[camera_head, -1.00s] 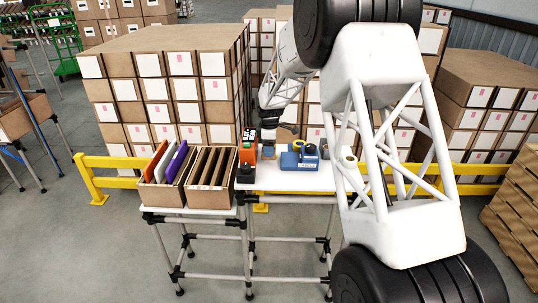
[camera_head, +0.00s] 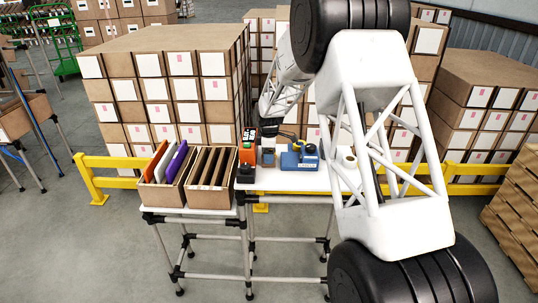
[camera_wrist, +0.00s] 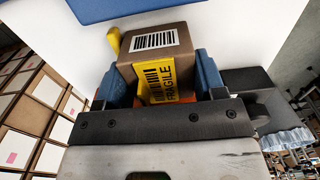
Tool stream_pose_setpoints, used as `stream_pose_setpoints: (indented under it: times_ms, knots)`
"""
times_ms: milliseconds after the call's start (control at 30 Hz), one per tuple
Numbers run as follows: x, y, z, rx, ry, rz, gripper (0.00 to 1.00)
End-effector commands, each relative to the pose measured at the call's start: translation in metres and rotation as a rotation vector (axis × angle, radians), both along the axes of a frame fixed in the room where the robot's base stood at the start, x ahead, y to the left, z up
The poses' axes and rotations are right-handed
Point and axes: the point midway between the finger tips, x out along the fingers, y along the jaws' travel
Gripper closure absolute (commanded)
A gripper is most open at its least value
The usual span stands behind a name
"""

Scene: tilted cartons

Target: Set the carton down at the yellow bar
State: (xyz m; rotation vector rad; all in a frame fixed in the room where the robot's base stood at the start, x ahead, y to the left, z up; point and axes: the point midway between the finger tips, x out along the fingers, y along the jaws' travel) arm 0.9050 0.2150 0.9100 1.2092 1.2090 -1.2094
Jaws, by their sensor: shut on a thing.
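A brown carton (camera_wrist: 185,52) with a white barcode label and a yellow FRAGILE label sits between the blue fingers of my gripper (camera_wrist: 158,78) in the wrist view. The fingers are shut on its sides. It looks slightly turned in the grip. White tabletop (camera_wrist: 225,35) shows behind it; I cannot tell whether the carton touches it. A yellow piece (camera_wrist: 114,42) shows just left of the carton, partly hidden; I cannot tell whether it is the yellow bar. In the head view my gripper is small and dark over the table, and the carton is hard to make out.
On the table are an orange device (camera_head: 247,150) and a blue device (camera_head: 299,160) with a yellow part, with a roll (camera_head: 349,161) to the right. A box of upright panels (camera_head: 210,178) stands left. A yellow guard rail (camera_head: 112,162) and stacked cartons (camera_head: 165,85) are behind.

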Motion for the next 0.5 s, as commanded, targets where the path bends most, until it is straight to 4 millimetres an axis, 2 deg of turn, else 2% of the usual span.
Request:
stream_pose_setpoints:
  times_ms: [233, 267, 300, 400, 500]
  knots:
    - [0.0000, 0.0000, -0.0029, 0.000, 0.000, 0.000, 0.57]
    - [0.0000, 0.0000, -0.0027, 0.000, 0.000, 0.000, 0.32]
    - [0.0000, 0.0000, -0.0027, 0.000, 0.000, 0.000, 0.26]
    - [0.0000, 0.0000, -0.0027, 0.000, 0.000, 0.000, 0.11]
    - [0.0000, 0.0000, -0.0027, 0.000, 0.000, 0.000, 0.11]
